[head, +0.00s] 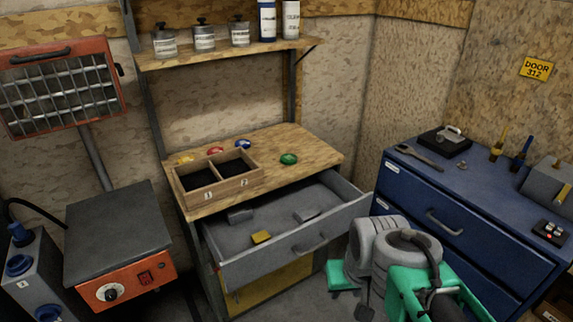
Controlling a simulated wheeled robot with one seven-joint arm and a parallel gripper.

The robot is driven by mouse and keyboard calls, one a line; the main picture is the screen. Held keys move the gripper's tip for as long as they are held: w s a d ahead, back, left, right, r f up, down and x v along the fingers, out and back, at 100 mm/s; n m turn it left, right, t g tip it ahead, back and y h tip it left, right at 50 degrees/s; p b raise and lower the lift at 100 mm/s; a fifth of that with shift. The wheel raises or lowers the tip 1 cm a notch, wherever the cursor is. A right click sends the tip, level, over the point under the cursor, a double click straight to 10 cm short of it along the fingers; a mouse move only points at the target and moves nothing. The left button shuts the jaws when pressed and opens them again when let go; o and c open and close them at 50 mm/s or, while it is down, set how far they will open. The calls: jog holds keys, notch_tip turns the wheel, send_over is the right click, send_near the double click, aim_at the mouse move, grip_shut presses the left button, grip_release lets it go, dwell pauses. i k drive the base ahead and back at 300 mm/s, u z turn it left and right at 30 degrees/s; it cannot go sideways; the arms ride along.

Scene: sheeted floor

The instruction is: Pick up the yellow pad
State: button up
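A small yellow block (261,237) lies in the open grey drawer (235,275) of the wooden workbench, near the drawer's front. A yellow round piece (186,159) is on the bench top behind the divided wooden box, partly hidden by it. I cannot tell for certain which of the two is the pad. My arm, grey and green with a black cable, is folded at the lower right, apart from both yellow things. My gripper's fingers cannot be made out there, nor whether they hold anything.
The wooden box (219,190) has two dark compartments marked 1 and 2. Red (216,150), blue (243,143) and green (288,159) round pieces are on the bench (315,147). Grey pieces lie in the drawer. A blue cabinet (465,225) stands at right, an orange heater (62,85) at left.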

aim_at(259, 238)
jog(key=i, duration=1.2)
jog(key=u, duration=2.6)
